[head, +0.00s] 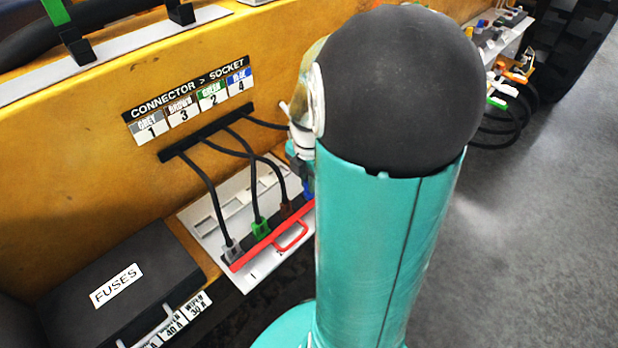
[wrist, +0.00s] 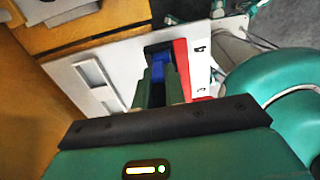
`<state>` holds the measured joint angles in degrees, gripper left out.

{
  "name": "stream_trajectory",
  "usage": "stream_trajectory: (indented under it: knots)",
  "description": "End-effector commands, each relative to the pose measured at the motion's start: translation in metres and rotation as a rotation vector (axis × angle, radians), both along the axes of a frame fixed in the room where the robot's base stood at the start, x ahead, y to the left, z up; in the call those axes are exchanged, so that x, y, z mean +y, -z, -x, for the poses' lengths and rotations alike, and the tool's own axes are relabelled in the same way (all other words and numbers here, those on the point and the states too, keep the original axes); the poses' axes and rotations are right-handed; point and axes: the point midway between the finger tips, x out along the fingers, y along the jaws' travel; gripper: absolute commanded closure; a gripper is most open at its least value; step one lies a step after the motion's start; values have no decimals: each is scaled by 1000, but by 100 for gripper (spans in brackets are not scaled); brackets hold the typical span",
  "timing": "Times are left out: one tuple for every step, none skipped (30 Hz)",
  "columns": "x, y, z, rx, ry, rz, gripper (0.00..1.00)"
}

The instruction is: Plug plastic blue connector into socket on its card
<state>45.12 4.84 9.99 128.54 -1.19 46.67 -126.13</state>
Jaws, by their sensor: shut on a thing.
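The blue connector (wrist: 157,72) is between the fingers of my gripper (wrist: 160,84), which is shut on it. It is at the black socket strip, beside the printed 4; I cannot tell how deep it sits. In the head view a bit of blue (head: 308,184) shows beside my arm, which hides most of the gripper. The card (head: 239,84) on the yellow wall pairs grey with 1, brown with 3, green with 2 and blue with 4. The grey (head: 232,253), green (head: 261,229) and brown (head: 287,209) connectors stand at the strip on black cables.
A red bar with a handle (head: 293,237) runs along the front of the strip; its red (wrist: 184,62) also shows in the wrist view. A white panel (head: 195,222) lies behind the strip. A black FUSES box (head: 125,270) stands at left. Grey floor is open at right.

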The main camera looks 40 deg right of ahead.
Motion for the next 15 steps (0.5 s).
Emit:
stream_trajectory:
  knots:
    - [0, 1, 0, 1, 0, 0, 100]
    - [0, 2, 0, 1, 0, -1, 100]
    - [0, 3, 0, 1, 0, -1, 100]
    - [0, 4, 0, 1, 0, -1, 100]
    - [0, 4, 0, 1, 0, -1, 100]
    - [0, 5, 0, 1, 0, -1, 100]
    - [0, 6, 0, 1, 0, -1, 100]
    - [0, 7, 0, 1, 0, -1, 100]
    - [0, 8, 0, 1, 0, -1, 100]
    - [0, 8, 0, 1, 0, -1, 100]
    - [0, 9, 0, 1, 0, -1, 100]
    - [0, 10, 0, 1, -1, -1, 100]
    - [0, 10, 0, 1, -1, 0, 100]
    - [0, 11, 0, 1, -1, 0, 100]
    - [0, 12, 0, 0, -1, 0, 100]
